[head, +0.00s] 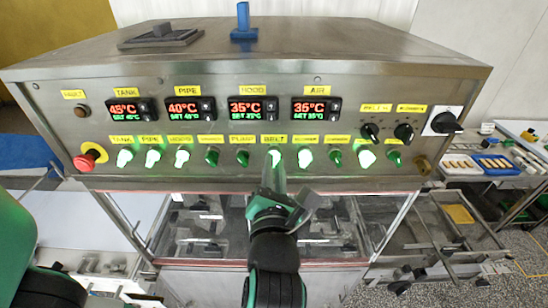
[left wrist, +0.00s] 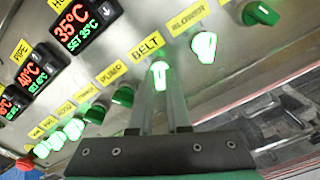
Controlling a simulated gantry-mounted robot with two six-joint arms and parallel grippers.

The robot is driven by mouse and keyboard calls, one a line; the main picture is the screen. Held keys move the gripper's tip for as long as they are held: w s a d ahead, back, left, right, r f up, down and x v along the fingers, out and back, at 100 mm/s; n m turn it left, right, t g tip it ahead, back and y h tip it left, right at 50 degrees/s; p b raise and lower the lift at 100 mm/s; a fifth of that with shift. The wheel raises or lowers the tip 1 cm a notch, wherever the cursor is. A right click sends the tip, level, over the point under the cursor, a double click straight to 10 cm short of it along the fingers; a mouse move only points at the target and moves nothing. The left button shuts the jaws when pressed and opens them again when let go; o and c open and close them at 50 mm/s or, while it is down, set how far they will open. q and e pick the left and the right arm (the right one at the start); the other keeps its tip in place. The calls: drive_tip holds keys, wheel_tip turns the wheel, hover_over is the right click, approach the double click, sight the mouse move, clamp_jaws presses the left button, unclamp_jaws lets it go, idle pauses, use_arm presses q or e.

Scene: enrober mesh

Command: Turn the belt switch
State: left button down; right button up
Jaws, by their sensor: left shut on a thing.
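The belt switch (head: 275,155) is a green knob under the yellow BELT label (head: 274,140) on the steel control panel. It looks lit. In the left wrist view the belt switch (left wrist: 159,74) stands between the tips of two grey fingers. My left gripper (head: 274,170) reaches up to it from below and is shut on it. The left gripper (left wrist: 160,92) partly covers the knob, so its exact angle is hard to read. My right gripper is not in view.
Close neighbours are the dark pump switch (head: 243,158) and the lit blower switch (head: 305,158). A red emergency button (head: 87,160) is at the far left. Black knobs (head: 404,132) sit at the right. Temperature displays (head: 253,110) are above. Clear panels and a mesh belt lie below.

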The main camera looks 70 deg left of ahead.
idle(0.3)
use_arm(q)
drive_tip(key=c, duration=0.9)
unclamp_jaws()
drive_tip(key=shift+d, duration=0.1)
drive_tip(key=b+v, duration=0.2)
drive_tip(key=v, duration=0.9)
drive_tip(key=shift+s+d, duration=0.15)
drive_tip(key=shift+d, duration=0.1)
